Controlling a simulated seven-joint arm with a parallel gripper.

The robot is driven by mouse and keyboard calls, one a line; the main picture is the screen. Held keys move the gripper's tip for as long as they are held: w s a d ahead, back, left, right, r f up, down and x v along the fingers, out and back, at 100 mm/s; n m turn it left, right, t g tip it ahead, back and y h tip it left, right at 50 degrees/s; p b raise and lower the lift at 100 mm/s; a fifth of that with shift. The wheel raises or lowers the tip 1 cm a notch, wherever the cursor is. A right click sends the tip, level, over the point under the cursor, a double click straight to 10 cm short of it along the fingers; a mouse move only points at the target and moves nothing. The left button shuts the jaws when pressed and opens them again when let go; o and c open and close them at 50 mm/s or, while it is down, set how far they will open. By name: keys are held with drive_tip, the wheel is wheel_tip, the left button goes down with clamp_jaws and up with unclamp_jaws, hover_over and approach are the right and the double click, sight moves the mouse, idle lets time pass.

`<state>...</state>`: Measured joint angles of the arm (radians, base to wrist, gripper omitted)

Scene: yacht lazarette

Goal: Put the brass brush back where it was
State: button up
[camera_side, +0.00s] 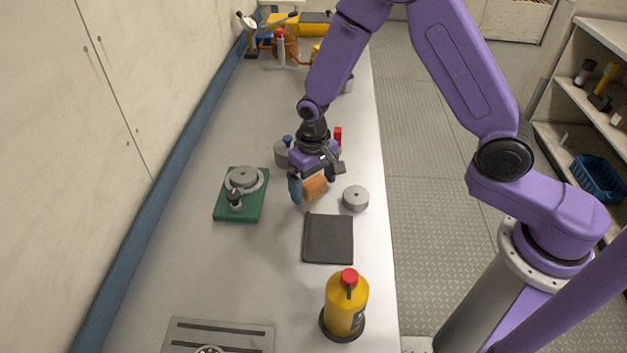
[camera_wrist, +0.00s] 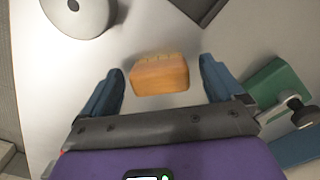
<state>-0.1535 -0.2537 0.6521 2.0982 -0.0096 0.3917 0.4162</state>
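An orange-brown block (camera_side: 315,188), which I take for the brass brush, is at my gripper above or on the pale worktop, just behind a dark square mat. I cannot tell whether it touches the worktop. In the wrist view the brush (camera_wrist: 160,75) lies between the two blue fingers, with a gap on each side. Its bristles cannot be made out clearly. My gripper (camera_side: 313,182) is open, pointing down around the brush; it also shows in the wrist view (camera_wrist: 161,72). The dark mat (camera_side: 328,240) is bare; its edge shows in the wrist view (camera_wrist: 198,8).
A grey round weight (camera_side: 355,198) stands right of my gripper. A green board (camera_side: 226,207) with a grey disc and black knob lies left. Another grey round item (camera_side: 282,154) is behind. A yellow bottle (camera_side: 345,303) with red cap stands in front. The worktop between mat and board is clear.

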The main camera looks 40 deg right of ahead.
sight(313, 181)
wheel_tip(313, 181, up, 12)
drive_tip(key=f, duration=0.1)
drive_tip(key=s+d+r+n, duration=0.2)
drive_tip(key=s+d+n, duration=0.1)
drive_tip(key=s, duration=0.6)
drive_tip(key=s+d+r+n, duration=0.2)
drive_tip(key=s+n, duration=0.3)
drive_tip(key=s, duration=0.4)
drive_tip(key=s+d+r+n, duration=0.2)
drive_tip(key=s+d+n, duration=0.2)
drive_tip(key=s, duration=0.4)
drive_tip(key=shift+s+d+r+n, duration=0.15)
drive_tip(key=shift+s+d+n, duration=0.15)
drive_tip(key=shift+s, duration=0.1)
idle(1.6)
